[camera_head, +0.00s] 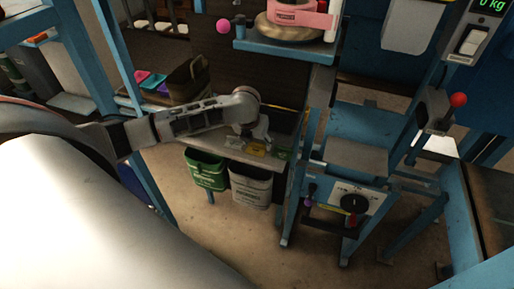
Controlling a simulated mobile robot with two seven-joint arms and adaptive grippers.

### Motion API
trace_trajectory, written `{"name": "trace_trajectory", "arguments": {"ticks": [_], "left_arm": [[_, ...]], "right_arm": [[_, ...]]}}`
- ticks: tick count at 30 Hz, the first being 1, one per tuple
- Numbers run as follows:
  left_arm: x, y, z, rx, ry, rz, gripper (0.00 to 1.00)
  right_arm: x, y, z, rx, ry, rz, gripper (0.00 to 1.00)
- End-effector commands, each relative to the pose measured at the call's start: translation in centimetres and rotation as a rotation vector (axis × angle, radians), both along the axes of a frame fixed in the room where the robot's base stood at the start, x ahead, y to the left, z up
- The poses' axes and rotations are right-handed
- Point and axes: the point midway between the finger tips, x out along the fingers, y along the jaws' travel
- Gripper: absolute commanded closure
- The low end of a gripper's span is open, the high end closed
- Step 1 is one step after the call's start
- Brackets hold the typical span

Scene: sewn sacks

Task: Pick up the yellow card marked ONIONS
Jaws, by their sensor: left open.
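A small yellow card (256,150) lies flat on the narrow grey shelf (214,152) near the middle of the head view. Its lettering is too small to read. A green card (281,154) lies to its right and a pale card (234,142) to its left. My left gripper (261,136) is open just behind and above the yellow card, pointing down. Its fingertips are small and partly hidden by the wrist. I cannot tell whether they touch the card. My right gripper is out of view.
A green sack (206,170) and a grey sack (251,185) hang below the shelf's front edge.

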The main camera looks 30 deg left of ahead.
Motion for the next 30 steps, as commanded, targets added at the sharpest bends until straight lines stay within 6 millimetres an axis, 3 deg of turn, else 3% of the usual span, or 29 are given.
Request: {"name": "trace_trajectory", "arguments": {"ticks": [8,10,11,21,26,30], "left_arm": [[0.2,0.0,-0.5,-0.001,0.0,-0.001,0.47],[0.2,0.0,-0.5,-0.001,0.0,0.0,0.59],[0.2,0.0,-0.5,-0.001,0.0,0.0,0.6],[0.2,0.0,-0.3,-0.001,-0.001,0.0,0.61],[0.3,0.1,1.4,0.0,-0.004,-0.001,0.61],[0.3,0.0,4.2,0.0,-0.004,-0.002,0.61]], "right_arm": [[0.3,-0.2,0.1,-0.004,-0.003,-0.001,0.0],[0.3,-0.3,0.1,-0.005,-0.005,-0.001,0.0],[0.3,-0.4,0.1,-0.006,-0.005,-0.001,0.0],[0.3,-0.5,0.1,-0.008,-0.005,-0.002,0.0],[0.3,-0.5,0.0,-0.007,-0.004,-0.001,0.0],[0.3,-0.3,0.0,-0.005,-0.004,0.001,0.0]]}}
